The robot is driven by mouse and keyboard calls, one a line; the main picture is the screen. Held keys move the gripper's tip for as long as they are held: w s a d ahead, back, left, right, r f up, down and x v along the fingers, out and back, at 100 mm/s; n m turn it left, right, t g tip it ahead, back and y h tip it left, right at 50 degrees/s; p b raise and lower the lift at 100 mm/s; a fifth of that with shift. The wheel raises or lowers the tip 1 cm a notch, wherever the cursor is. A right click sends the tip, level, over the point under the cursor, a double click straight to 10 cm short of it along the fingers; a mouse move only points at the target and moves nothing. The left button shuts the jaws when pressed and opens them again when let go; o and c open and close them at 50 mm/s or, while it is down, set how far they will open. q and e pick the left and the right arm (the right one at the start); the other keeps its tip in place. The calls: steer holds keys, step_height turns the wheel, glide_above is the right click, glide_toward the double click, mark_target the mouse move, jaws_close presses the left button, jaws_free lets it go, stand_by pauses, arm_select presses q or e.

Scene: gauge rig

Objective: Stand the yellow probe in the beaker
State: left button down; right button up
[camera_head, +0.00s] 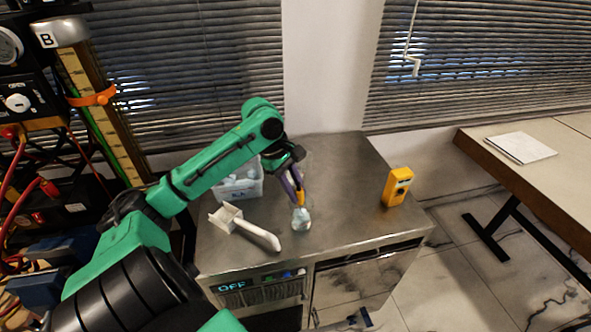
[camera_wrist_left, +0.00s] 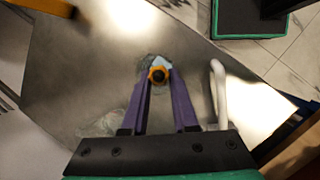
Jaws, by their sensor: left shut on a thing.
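The yellow probe (camera_head: 300,197) is held between the purple fingers of my left gripper (camera_head: 297,187), which is shut on it over the bench. In the left wrist view the orange-yellow top of the probe (camera_wrist_left: 157,75) sits between the fingertips. A small clear glass beaker (camera_head: 301,221) stands on the metal bench directly below the fingers. In the left wrist view the beaker (camera_wrist_left: 154,59) is partly hidden behind the probe. The probe's lower end meets the beaker's outline; I cannot tell whether its tip is inside. My right gripper is not in view.
A white scoop (camera_head: 246,229) lies left of the beaker on the metal bench (camera_head: 345,175). A clear bin (camera_head: 240,188) stands behind it. A yellow handheld meter (camera_head: 397,187) stands at the right edge. The bench between beaker and meter is clear.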

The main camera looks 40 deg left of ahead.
arm_select(q)
steer(key=shift+f, duration=0.4)
steer(key=c, duration=0.6)
jaws_free()
steer(key=v, duration=1.4)
steer(key=shift+r, duration=0.3)
